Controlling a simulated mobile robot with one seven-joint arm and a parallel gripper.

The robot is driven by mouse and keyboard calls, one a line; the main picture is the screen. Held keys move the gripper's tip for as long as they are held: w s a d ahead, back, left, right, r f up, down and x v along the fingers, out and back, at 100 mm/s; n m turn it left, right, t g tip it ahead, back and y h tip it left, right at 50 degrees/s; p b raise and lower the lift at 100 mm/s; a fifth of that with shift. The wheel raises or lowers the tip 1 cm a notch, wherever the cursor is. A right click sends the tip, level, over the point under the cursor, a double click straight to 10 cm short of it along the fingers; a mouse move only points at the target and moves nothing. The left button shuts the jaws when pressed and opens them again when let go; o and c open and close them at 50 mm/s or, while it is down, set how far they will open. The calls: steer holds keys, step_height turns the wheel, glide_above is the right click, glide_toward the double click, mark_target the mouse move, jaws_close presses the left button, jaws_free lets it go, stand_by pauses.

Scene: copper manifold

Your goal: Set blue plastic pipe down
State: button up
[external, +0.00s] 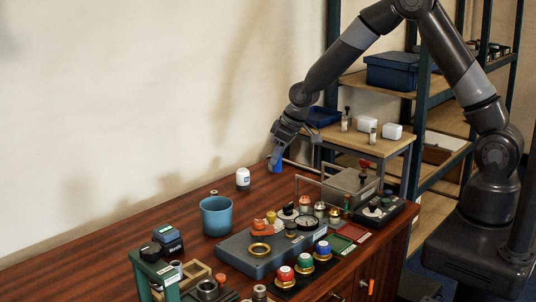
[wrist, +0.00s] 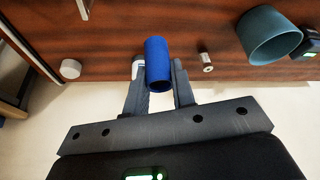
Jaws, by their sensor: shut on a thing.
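I cannot tell whether the pipe's lower end touches the table.
A blue-grey box (external: 262,262) with several fittings lies nearer the front. A grey case (external: 350,187) with a metal frame stands to the right. Bare wood shows around the bottle.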

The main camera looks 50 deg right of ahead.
steer(key=a+f, duration=0.2)
steer(key=a, duration=0.1)
steer(key=w+a+f, duration=0.1)
steer(key=a+f, duration=0.1)
steer(key=a, duration=0.2)
steer(key=w+a+f, duration=0.1)
steer(key=a+f, duration=0.2)
steer(key=shift+a, duration=0.35)
steer(key=shift+a+f, duration=0.1)
steer(key=shift+f, duration=1.9)
steer(key=shift+f, duration=0.15)
steer(key=o, duration=1)
steer(key=shift+c, duration=0.2)
steer(key=v, duration=1.2)
steer(key=shift+s, duration=0.15)
